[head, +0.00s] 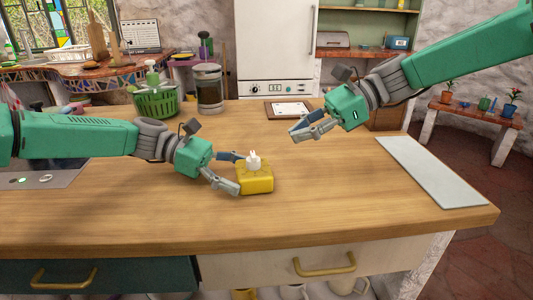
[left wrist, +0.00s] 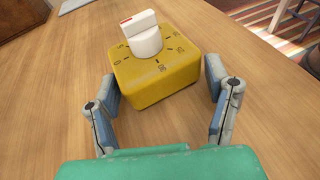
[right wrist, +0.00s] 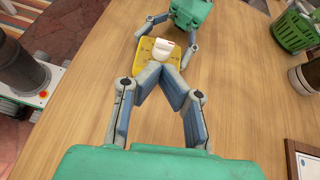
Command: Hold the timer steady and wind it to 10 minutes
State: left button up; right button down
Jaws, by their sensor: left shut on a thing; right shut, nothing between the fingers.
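The timer is a yellow box (head: 256,183) with a white knob (head: 254,161) on top, standing on the wooden counter. In the left wrist view the knob (left wrist: 144,40) has a raised grip with a red mark, and dark numbers ring it on the yellow top (left wrist: 157,72). My left gripper (head: 238,174) is shut on the timer, its fingers along two opposite sides. My right gripper (head: 298,135) is shut and empty, above the counter to the right of the timer and apart from it. In the right wrist view its closed fingertips (right wrist: 157,78) overlap the timer's near edge.
A green basket (head: 157,103), a dark glass jar (head: 209,90) and a clipboard (head: 289,109) stand or lie at the counter's back. A pale slab (head: 430,172) lies at the right end. The wood (head: 330,200) around the timer is clear.

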jog(key=d, duration=0.6)
send_near(256, 159)
jog(key=shift+m, duration=0.3)
jog(key=a+f, duration=0.2)
jog(key=f, duration=0.1)
jog(key=shift+w+a+f, duration=0.2)
jog(key=shift+w+f, duration=0.05)
jog(key=shift+f, duration=0.1)
jog(key=a, duration=0.3)
jog(key=shift+s+a+f, duration=0.15)
jog(key=shift+s+a, duration=0.15)
jog(key=shift+a, duration=0.45)
